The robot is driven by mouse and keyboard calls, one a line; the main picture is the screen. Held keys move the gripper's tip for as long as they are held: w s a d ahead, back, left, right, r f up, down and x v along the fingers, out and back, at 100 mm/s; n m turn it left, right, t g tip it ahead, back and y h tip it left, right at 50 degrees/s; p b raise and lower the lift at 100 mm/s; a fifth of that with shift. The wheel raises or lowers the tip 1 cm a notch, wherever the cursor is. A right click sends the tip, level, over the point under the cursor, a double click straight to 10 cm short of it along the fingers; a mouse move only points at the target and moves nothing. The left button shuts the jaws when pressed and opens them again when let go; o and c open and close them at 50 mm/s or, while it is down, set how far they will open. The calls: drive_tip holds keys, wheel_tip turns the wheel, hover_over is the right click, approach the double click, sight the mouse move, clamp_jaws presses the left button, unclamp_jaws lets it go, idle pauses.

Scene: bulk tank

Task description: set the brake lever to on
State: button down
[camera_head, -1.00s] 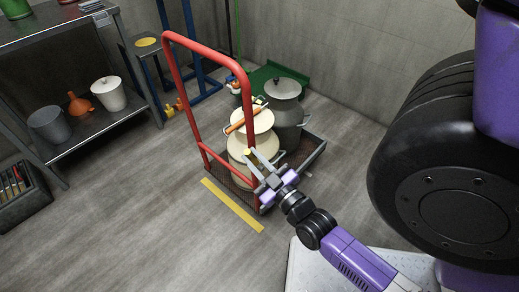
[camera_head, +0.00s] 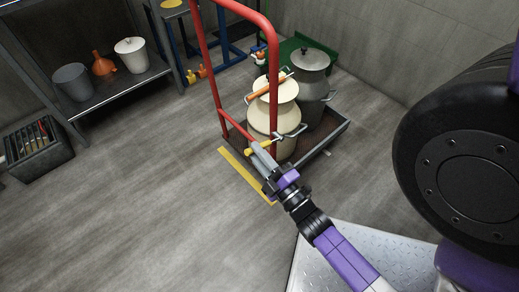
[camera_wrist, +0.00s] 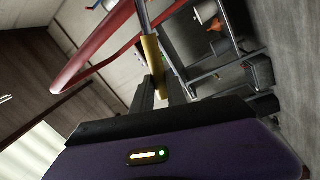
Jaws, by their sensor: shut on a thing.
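The brake lever's yellow grip (camera_head: 250,151) is low on the red-handled cart (camera_head: 205,60), near the foot of its frame. My gripper (camera_head: 259,149) is at that grip with its fingers closed on it. In the wrist view the yellow grip (camera_wrist: 151,52) stands between my dark fingertips (camera_wrist: 157,88), with a grey rod running on above it. The fingers hide part of the grip. Any on/off marking cannot be made out.
A cream can (camera_head: 262,122) and a grey can (camera_head: 312,92) stand on the cart deck. A yellow floor stripe (camera_head: 243,175) runs beside it. A shelf with pots (camera_head: 100,85) and a dark crate (camera_head: 38,150) are at left. The floor at lower left is clear.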

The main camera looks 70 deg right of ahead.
drive_tip(key=shift+a+f+n, duration=0.15)
drive_tip(key=shift+f+n, duration=0.35)
drive_tip(key=shift+n, duration=0.1)
drive_tip(key=shift+f, duration=0.1)
drive_tip(key=c, duration=1.3)
unclamp_jaws()
drive_tip(key=shift+c, duration=0.2)
drive_tip(key=v, duration=0.7)
drive_tip(key=shift+s+a, duration=0.2)
drive_tip(key=shift+s, duration=0.15)
